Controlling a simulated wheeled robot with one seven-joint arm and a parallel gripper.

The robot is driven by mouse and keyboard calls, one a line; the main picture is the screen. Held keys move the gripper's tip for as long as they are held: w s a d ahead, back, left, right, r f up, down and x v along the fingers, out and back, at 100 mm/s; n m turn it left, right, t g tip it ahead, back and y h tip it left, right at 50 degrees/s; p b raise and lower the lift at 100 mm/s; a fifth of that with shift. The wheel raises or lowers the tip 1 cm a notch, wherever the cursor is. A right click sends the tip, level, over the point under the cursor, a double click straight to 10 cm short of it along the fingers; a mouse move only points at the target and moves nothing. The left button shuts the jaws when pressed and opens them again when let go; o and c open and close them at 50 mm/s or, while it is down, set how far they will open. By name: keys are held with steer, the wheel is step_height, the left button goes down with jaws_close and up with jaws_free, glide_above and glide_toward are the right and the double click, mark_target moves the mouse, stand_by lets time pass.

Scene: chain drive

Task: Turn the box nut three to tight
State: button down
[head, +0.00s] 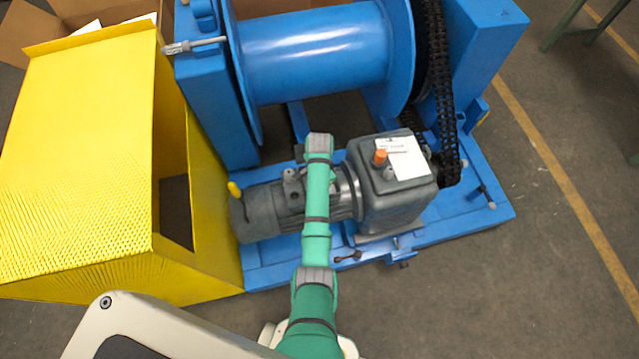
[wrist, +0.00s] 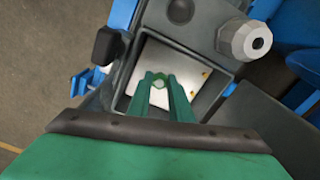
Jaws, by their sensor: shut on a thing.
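In the wrist view, my gripper (wrist: 161,84) reaches into an open grey terminal box (wrist: 219,82). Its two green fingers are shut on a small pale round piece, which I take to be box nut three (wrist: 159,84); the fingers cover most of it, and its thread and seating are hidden. Small brass-coloured pieces (wrist: 205,74) show on the box's pale floor, right of the fingers. In the head view, my green arm reaches over the grey motor (head: 267,208). The arm covers the terminal box and the fingertips there.
A silver hexagonal fitting (wrist: 243,41) and a dark knob-like part (wrist: 108,43) stand close beside the box. The grey gearbox (head: 400,205) with an orange plug (head: 380,157), the blue drum (head: 317,52), the black chain (head: 441,80) and a yellow guard (head: 80,160) surround the motor.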

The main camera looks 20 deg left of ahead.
steer(key=shift+w+a+r+m, duration=0.1)
steer(key=shift+a+r+m, duration=0.1)
steer(key=shift+m, duration=0.7)
steer(key=c, duration=1.6)
jaws_free()
steer(key=shift+d+f, duration=0.1)
steer(key=shift+d, duration=0.05)
step_height(320, 180, up, 11)
steer(key=shift+f, duration=0.1)
